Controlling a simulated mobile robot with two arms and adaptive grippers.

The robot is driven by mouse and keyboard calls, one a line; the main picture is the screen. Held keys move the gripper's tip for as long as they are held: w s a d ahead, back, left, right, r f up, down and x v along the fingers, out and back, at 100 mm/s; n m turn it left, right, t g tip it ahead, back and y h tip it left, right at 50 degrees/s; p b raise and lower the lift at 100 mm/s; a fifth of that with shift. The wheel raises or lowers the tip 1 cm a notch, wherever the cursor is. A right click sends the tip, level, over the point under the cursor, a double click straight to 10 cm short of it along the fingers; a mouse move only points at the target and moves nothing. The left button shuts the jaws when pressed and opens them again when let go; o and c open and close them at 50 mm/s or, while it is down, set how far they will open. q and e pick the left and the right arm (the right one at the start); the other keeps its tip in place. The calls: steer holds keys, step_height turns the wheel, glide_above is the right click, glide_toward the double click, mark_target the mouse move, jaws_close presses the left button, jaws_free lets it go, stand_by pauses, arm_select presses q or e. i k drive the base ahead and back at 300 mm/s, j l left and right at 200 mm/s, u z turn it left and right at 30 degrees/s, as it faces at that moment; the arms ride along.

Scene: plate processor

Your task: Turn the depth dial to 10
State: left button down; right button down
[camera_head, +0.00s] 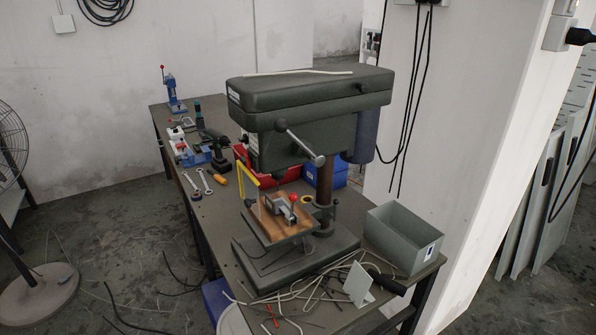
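A dark green drill press (290,124) stands on the workbench in the middle of the view. A feed lever (300,143) with a pale grip slants down to the right from the front of its head. I cannot make out a depth dial or its numbers from here. A small vise (280,208) sits on a wooden board (268,224) on the press table, under the head. Neither of my grippers is in view.
The workbench (219,214) runs from back left to front right. A grey open bin (403,237) and loose cables (300,287) lie near its front. A drill and other tools cover its far end. A wall pillar (470,140) stands right, a fan (12,150) left.

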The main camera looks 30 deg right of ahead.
mark_target(244, 139)
steer(key=z, duration=0.3)
steer(key=i+j+z, duration=0.15)
steer(key=z, duration=0.3)
steer(key=i+j+z, duration=0.1)
steer(key=j+z, duration=0.15)
steer(key=z, duration=0.15)
steer(key=i+j+z, duration=0.1)
steer(key=j+z, duration=0.15)
steer(key=z, duration=0.2)
